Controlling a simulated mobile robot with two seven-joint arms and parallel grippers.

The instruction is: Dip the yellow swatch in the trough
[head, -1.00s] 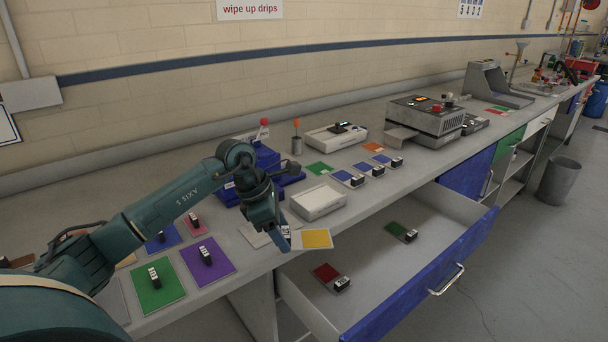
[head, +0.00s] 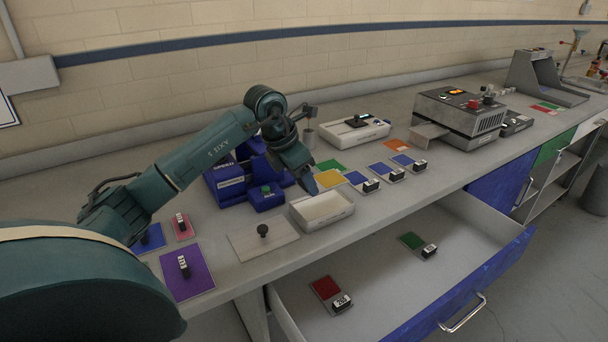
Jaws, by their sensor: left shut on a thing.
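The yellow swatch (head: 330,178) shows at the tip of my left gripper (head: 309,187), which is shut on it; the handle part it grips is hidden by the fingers. The white shallow trough (head: 322,218) stands on the bench near its front edge, open at the top. The gripper and swatch appear over the trough's far side; the swatch's exact height above the bench is hard to tell. My right gripper is not in view.
A pale plate with a black knob (head: 262,246) lies left of the trough. A blue device (head: 232,182) stands behind it. Several blue swatches (head: 381,170) lie to the right. The open drawer (head: 385,270) below holds red and green swatches.

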